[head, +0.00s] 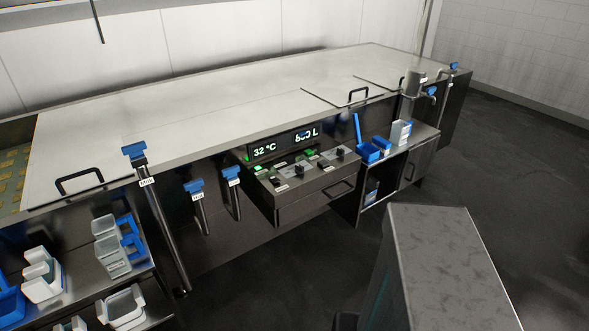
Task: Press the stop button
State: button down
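The control panel (300,174) sits on the front of the long vat, below a dark display (284,145) that reads 32 °C and about 600 L. Green buttons or lights and several dark knobs or switches with small white labels are on its sloped top. The labels are too small to read, so I cannot tell which control is the stop button. My gripper is not in view.
Blue-handled valve pipes (160,215) stand left of the panel. A low side table (408,143) with blue containers stands right of it. A shelf (85,285) with white and blue moulds is at lower left. Dark floor (290,270) in front of the panel is clear.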

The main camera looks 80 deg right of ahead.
aim_at(323, 163)
jog(key=u, duration=0.95)
jog(key=k, duration=1.95)
jog(key=z, duration=0.95)
jog(key=k, duration=0.9)
